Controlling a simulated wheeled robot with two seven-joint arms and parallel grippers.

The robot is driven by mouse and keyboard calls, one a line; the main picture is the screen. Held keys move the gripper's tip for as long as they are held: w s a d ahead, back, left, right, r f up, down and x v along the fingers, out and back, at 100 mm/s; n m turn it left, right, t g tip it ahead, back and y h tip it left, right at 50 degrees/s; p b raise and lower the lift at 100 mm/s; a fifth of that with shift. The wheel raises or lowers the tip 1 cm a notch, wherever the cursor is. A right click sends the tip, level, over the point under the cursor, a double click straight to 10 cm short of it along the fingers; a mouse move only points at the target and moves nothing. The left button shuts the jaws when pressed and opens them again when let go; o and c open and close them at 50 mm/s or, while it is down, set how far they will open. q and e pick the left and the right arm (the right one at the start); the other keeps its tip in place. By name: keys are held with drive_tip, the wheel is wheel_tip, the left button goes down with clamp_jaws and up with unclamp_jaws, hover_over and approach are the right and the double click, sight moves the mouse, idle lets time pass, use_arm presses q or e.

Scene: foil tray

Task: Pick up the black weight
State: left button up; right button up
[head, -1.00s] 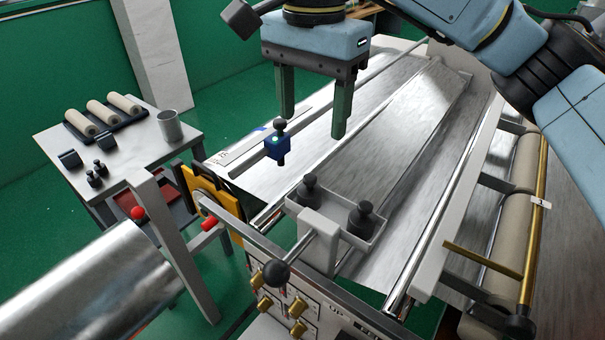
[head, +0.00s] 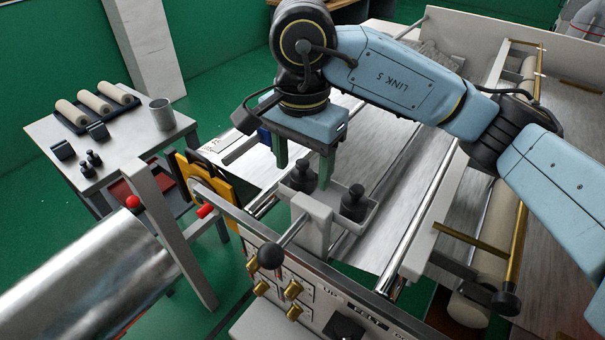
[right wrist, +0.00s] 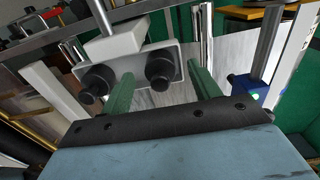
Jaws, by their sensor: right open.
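Two black knobbed weights stand in a small pale tray (head: 338,238) on the machine: a left weight (head: 302,178) and a right weight (head: 354,204). Both also show in the right wrist view, with the left weight (right wrist: 160,66) on the right there and the right weight (right wrist: 96,82) on the left. My right gripper (head: 304,174) is open, pointing down over the tray's left end. In the right wrist view its green fingers (right wrist: 166,72) appear on either side of the left weight, without visible contact. My left gripper is not in view.
A blue clamp block (right wrist: 246,92) sits close beside the right gripper. A black-knobbed rod (head: 272,254) projects in front of the tray. A side table (head: 128,162) at the left holds rollers, a cup and small black pieces. A large foil roll (head: 90,285) lies front left.

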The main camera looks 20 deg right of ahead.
drive_tip(key=c, duration=1.3)
